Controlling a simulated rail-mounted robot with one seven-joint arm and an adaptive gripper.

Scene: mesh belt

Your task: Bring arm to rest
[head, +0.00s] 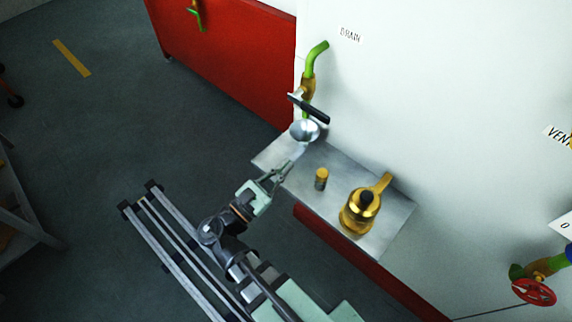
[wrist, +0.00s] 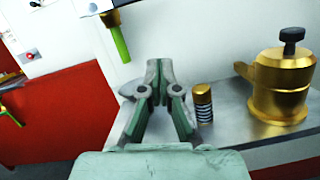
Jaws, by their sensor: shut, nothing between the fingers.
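My arm reaches up from the bottom of the head view, and my gripper (head: 286,170) is over the left part of a metal shelf (head: 395,222). The gripper also shows in the wrist view (wrist: 159,68), with its fingertips close together and nothing held between them. A small brass cylinder (head: 321,178) stands on the shelf just right of the gripper, apart from it. In the wrist view the cylinder (wrist: 203,103) shows a spring-like lower part.
A brass pot-like body (head: 358,213) with a black knob stands further right on the shelf. A green drain pipe (head: 317,56) with a dark handle (head: 312,109) hangs above a round metal piece (head: 304,130). A white wall stands behind. The floor at left is open.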

